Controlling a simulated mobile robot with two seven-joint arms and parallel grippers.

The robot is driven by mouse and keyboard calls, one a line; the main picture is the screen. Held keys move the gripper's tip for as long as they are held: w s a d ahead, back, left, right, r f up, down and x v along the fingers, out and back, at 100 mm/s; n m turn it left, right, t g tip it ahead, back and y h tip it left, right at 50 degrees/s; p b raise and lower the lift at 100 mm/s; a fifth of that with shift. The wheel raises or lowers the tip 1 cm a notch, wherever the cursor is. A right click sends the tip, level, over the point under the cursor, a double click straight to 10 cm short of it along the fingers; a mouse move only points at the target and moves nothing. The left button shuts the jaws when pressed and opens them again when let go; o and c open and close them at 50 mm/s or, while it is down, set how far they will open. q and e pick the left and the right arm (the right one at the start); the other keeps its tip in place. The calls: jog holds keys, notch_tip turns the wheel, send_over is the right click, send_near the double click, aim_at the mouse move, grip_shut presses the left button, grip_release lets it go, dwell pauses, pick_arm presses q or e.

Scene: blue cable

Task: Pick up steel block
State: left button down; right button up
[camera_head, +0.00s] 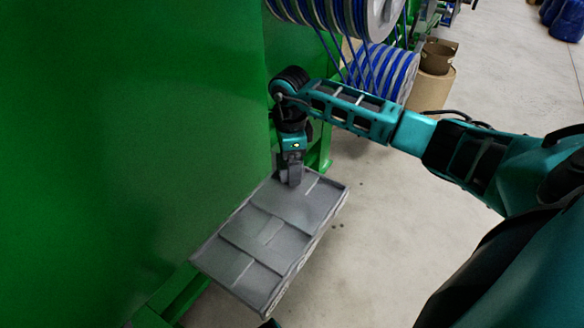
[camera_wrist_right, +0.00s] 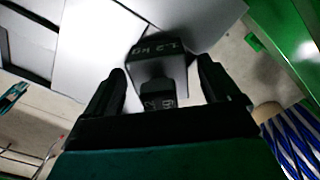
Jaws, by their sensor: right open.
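The steel block (camera_wrist_right: 160,46) shows in the right wrist view as a dark block with pale markings on it, one reading like "1.2 KG". It lies between the two black fingers of my right gripper (camera_wrist_right: 161,68), which are spread apart. In the head view my right gripper (camera_head: 290,177) points down at the far end of a grey tray (camera_head: 233,269). The gripper largely hides the block there. I cannot tell whether either finger touches the block. My left gripper cannot be made out in either view.
The tray has shallow compartments with low dividers and sits against a tall green machine wall (camera_head: 120,130). Blue cable spools (camera_head: 385,70) stand behind my right arm. A brown cardboard roll (camera_head: 432,88) is beside them. The floor (camera_head: 370,220) right of the tray is clear.

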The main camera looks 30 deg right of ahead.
jog(key=shift+r, duration=0.1)
grip_shut()
dwell(0.7)
jog(key=shift+w+r, duration=0.1)
